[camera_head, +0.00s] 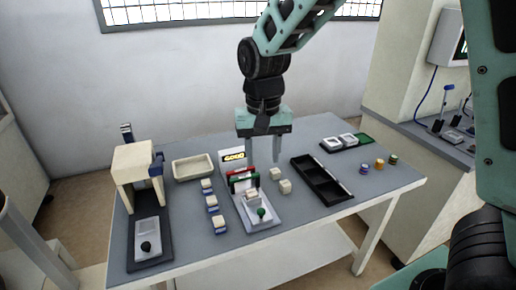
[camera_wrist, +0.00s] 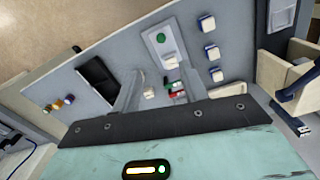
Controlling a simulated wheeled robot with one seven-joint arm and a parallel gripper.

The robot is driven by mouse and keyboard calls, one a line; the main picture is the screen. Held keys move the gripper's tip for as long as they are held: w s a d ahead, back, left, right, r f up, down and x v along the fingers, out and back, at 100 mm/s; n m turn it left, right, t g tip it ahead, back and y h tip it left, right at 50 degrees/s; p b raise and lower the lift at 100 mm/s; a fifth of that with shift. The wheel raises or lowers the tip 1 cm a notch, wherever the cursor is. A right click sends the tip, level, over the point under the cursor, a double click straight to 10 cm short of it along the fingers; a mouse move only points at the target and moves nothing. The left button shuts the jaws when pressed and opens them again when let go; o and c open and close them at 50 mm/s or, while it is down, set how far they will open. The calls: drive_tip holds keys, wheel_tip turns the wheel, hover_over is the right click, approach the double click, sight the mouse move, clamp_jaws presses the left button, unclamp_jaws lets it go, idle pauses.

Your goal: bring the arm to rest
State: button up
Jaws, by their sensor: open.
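My gripper (camera_head: 262,152) hangs from my arm above the middle of the grey table (camera_head: 320,232), its two fingers pointing down and spread apart. It is open, and I see nothing between the fingers. In the wrist view my gripper (camera_wrist: 157,95) shows both fingers apart over the table. A white block (camera_head: 285,186) lies on the table to the right of that feeder. I cannot tell the exact gap between fingertips and table.
A beige press-like machine (camera_head: 134,162) stands at the table's left. A cream tray (camera_head: 192,168) is at the back. Small blue-and-white blocks (camera_head: 212,203) stand in a row. A black divided tray (camera_head: 322,180) and several small coloured cylinders (camera_head: 379,164) are at the right. The table's front right is bare.

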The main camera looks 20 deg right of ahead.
drive_tip(key=s+a+r+n+p, duration=0.1)
drive_tip(key=s+n, duration=0.4)
drive_tip(key=s, duration=0.6)
drive_tip(key=s+a+r+n+p, duration=0.2)
drive_tip(key=s+a+n, duration=0.2)
drive_tip(key=s, duration=0.8)
drive_tip(key=shift+a+r+n+y+p, duration=0.3)
drive_tip(key=shift+a+n+p, duration=0.1)
drive_tip(key=shift+a, duration=0.1)
